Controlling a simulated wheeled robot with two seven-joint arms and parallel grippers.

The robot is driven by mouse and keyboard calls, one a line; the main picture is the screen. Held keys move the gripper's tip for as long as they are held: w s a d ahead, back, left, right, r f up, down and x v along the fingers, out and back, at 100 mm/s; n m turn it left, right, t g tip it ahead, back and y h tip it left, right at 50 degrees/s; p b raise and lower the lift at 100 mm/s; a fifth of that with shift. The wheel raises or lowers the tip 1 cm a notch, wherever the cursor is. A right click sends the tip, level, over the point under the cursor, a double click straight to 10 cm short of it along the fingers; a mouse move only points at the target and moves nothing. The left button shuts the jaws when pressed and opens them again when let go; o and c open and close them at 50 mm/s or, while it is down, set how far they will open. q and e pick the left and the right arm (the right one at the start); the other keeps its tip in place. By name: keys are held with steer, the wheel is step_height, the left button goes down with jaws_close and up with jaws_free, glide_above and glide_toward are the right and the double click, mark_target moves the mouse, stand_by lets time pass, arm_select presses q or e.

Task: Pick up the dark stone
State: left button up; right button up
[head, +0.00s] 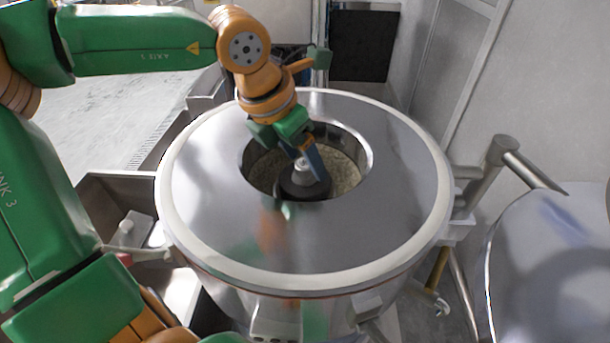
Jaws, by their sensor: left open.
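My left gripper (309,168) reaches down into the round opening of the bean grinder (400,195). Its blue finger points down beside the metal knob of a dark round hub (303,189) in the middle of the opening. The jaws are open; I cannot tell whether a finger touches the hub. Speckled, grainy material (345,172) surrounds the hub. I cannot make out a separate dark stone; the gripper and the near rim hide part of the opening. My right gripper is not in view.
The grinder's wide, shiny metal top with its pale rim surrounds the opening and reflects my arm. A round metal lid (550,270) stands at the right on a hinge arm (500,155). A metal trough (120,190) lies at the left. A wall (550,90) closes the right side.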

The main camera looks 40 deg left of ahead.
arm_select(q)
steer(key=shift+s+d+r, duration=0.2)
steer(key=shift+s, duration=0.1)
jaws_close()
steer(key=shift+w+a, duration=0.1)
steer(key=shift+w, duration=0.05)
stand_by(0.8)
